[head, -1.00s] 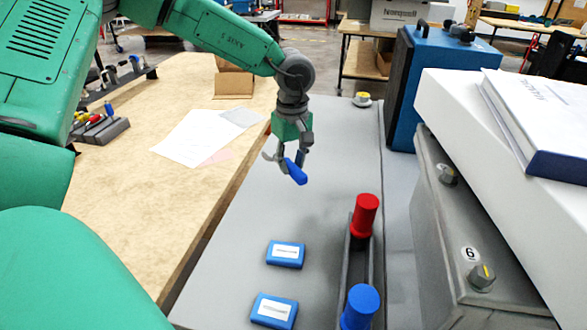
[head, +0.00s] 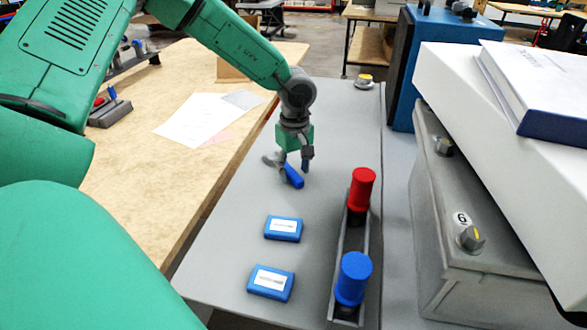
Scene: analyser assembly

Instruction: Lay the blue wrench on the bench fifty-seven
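The blue wrench (head: 294,177) has a blue handle and a grey head, and is in the middle of the head view. My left gripper (head: 297,168) points down over the grey bench (head: 238,205), its fingers around the wrench, and appears shut on it. The wrench is tilted, with the handle end toward me, very low over the grey bench top; I cannot tell whether it touches. The far finger is partly hidden. My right gripper is not in view.
Two blue labelled boxes (head: 283,229) lie nearer on the grey bench. A dark rack (head: 345,240) holds a red cylinder (head: 362,188) and a blue cylinder (head: 353,278). A grey machine (head: 470,270) stands at right. A wooden table (head: 130,205) with papers is at left.

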